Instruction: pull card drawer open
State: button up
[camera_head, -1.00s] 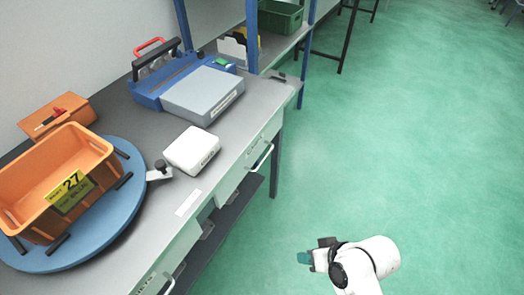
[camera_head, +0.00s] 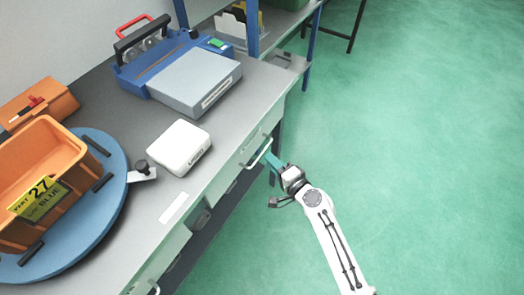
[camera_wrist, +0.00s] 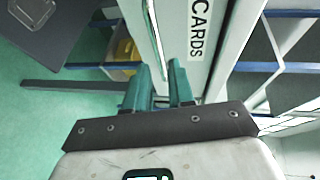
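The card drawer (camera_head: 247,151) is in the grey bench's front edge, with a pale metal bar handle (camera_head: 257,154). Its front, lettered "CARDS" (camera_wrist: 196,35), fills the top middle of the wrist view, and the handle (camera_wrist: 154,35) runs down towards my fingers. The drawer looks closed. My gripper (camera_head: 268,158) is at the handle, reaching in from the right. In the wrist view its two teal fingers (camera_wrist: 162,82) stand apart, with the handle's line leading to the gap between them. Contact with the handle cannot be made out.
On the bench stand a white box (camera_head: 180,147), a grey-and-blue case (camera_head: 195,82) and a blue turntable (camera_head: 112,205) with an orange bin (camera_head: 45,150). Another drawer handle (camera_head: 154,287) is at the lower left. Green floor (camera_head: 420,150) is clear to the right.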

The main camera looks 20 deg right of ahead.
aim_at(262, 152)
jog(key=x, duration=0.6)
jog(key=shift+w+a, duration=0.1)
jog(key=shift+w, duration=0.05)
grip_shut()
dwell(0.4)
